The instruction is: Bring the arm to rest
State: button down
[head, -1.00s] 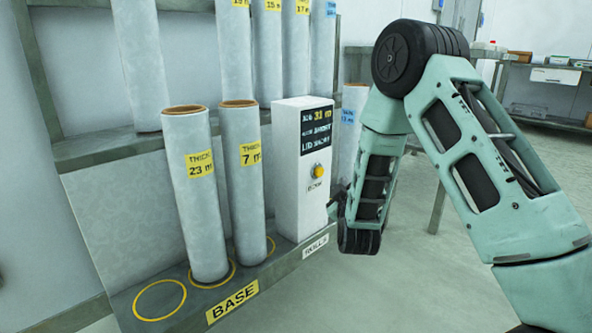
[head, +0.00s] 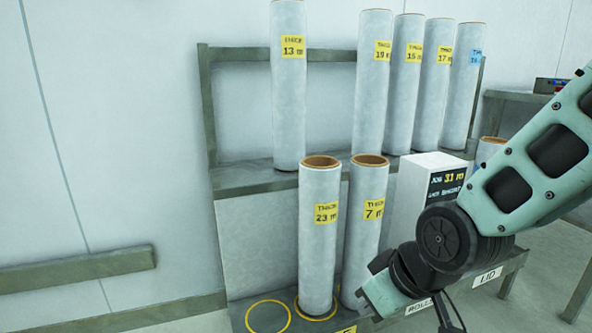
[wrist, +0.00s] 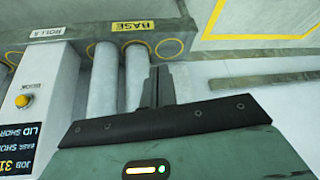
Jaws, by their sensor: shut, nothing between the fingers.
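My arm shows at the right of the head view, folded down in front of the lower shelf. My gripper (wrist: 158,85) shows in the wrist view, with its fingers together and nothing between them. In the head view the arm's end hangs low by the shelf's front edge, and the fingertips cannot be made out. The 23 m roll (head: 317,250) and the 7 m roll (head: 365,225) stand upright on the lower shelf, to the left of the arm. The white box with a display (head: 415,185) stands behind the arm and is partly hidden by it.
The rack's upper shelf (head: 240,180) holds several upright rolls, among them the 13 m roll (head: 289,100). An empty yellow ring (head: 268,316) lies left of the 23 m roll. A side table (head: 520,96) stands at the far right. The floor at left is clear.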

jog(key=s+d+r+g+h+p, duration=0.15)
jog(key=s+r, duration=0.25)
jog(key=s, duration=0.4)
jog(key=s+d+r+g+h+p, duration=0.1)
jog(key=s+r+g+p, duration=0.2)
jog(key=s, duration=0.5)
notch_tip(320, 180, up, 37)
jog(key=p, duration=3.6)
jog(key=shift+w+f+n, duration=0.2)
jog(key=shift+w+n, duration=0.05)
jog(key=shift+n, duration=0.15)
jog(key=shift+a, duration=0.1)
